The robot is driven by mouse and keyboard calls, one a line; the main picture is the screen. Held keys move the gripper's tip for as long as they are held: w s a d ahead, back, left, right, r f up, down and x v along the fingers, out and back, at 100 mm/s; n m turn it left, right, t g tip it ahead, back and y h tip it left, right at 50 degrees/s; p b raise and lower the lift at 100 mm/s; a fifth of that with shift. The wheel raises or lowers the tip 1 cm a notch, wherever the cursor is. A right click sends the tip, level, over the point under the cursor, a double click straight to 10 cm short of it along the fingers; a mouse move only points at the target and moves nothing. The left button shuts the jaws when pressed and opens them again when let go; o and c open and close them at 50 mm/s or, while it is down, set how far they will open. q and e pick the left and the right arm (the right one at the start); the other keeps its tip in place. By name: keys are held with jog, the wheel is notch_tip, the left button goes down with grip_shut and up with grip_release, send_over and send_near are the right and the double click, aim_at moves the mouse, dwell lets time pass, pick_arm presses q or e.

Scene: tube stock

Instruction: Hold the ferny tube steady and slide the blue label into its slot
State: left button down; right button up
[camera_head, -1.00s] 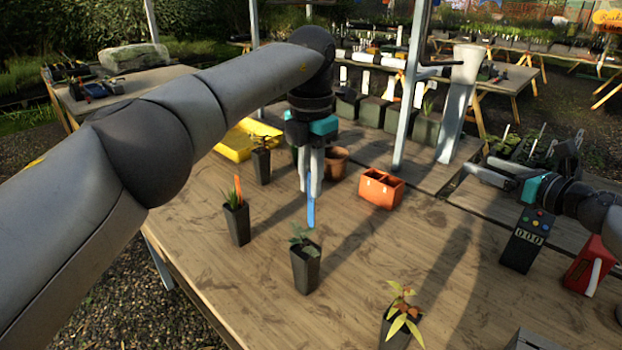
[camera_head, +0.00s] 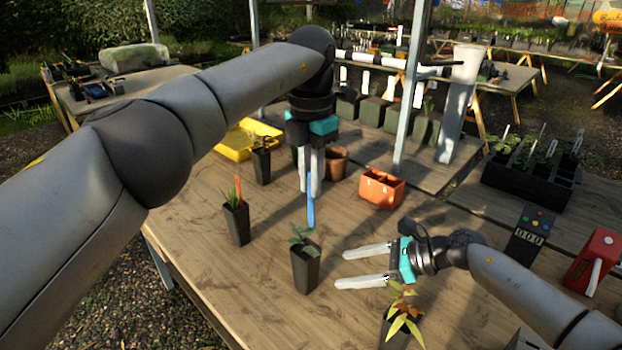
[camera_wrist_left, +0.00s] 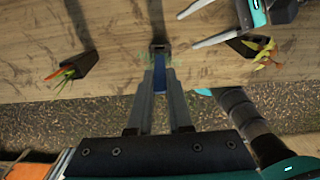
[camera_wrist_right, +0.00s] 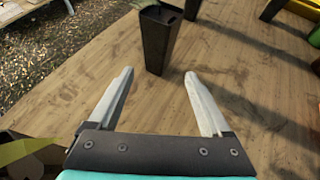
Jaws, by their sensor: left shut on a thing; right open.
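The ferny tube (camera_head: 305,270) is a black square pot with feathery green leaves, standing upright on the wooden table. My left gripper (camera_head: 311,188) is shut on the blue label (camera_head: 310,205), which hangs upright just above the ferny leaves. The label also shows between the fingers in the left wrist view (camera_wrist_left: 159,76).
A tube with an orange label (camera_head: 238,223) stands left, and a yellow-and-red-leaved plant (camera_head: 402,322) stands close in front of my right gripper. Behind are another dark tube (camera_head: 262,165), an orange container (camera_head: 381,190) and a yellow tray (camera_head: 238,145).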

aim_at(317, 275)
jog(key=shift+a+f, duration=0.4)
jog(key=shift+a, duration=0.1)
jog(key=x, duration=0.9)
jog(key=c, duration=0.7)
